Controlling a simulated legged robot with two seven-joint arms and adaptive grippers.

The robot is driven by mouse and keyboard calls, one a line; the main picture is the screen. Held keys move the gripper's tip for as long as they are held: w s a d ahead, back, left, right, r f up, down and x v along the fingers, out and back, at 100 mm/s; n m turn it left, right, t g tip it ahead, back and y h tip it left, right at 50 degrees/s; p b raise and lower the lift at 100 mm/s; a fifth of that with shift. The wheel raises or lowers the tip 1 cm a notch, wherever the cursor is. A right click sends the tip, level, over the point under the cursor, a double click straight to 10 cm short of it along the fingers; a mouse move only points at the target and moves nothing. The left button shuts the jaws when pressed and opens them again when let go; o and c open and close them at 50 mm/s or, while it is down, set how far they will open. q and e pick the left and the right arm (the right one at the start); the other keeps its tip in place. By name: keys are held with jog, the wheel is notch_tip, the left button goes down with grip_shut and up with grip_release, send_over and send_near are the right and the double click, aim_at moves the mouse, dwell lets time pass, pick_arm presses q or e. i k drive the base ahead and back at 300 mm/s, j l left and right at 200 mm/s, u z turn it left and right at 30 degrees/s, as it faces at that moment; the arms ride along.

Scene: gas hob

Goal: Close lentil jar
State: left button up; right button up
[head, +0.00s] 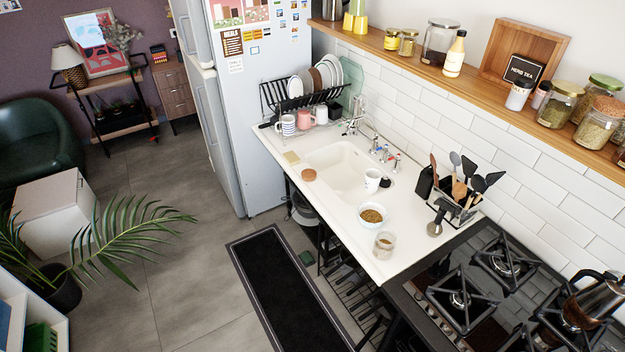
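A small glass jar (384,245) stands upright near the front edge of the white counter, close to the hob. It looks open on top, and what it holds is too small to tell. A round brown lid, perhaps cork (308,175), lies apart from the jar, on the counter left of the sink. A white bowl (367,222) with brown contents that look like lentils (371,215) stands just behind the jar. Neither of my grippers shows in the head view.
A white mug (372,180) stands by the sink (338,165). A dish rack (305,102) is at the far end. A dark mat (285,290) lies on the floor before the counter.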

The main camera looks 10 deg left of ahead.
aim_at(384, 245)
jog(key=i+j+z, duration=0.1)
jog(key=z, duration=0.25)
jog(key=j+z, duration=0.15)
jog(key=z, duration=0.2)
jog(key=i+j+z, duration=0.1)
jog(key=z, duration=0.25)
jog(key=i+j+z, duration=0.25)
jog(key=j, duration=0.85)
jog(key=j+z, duration=0.3)
jog(key=j, duration=0.8)
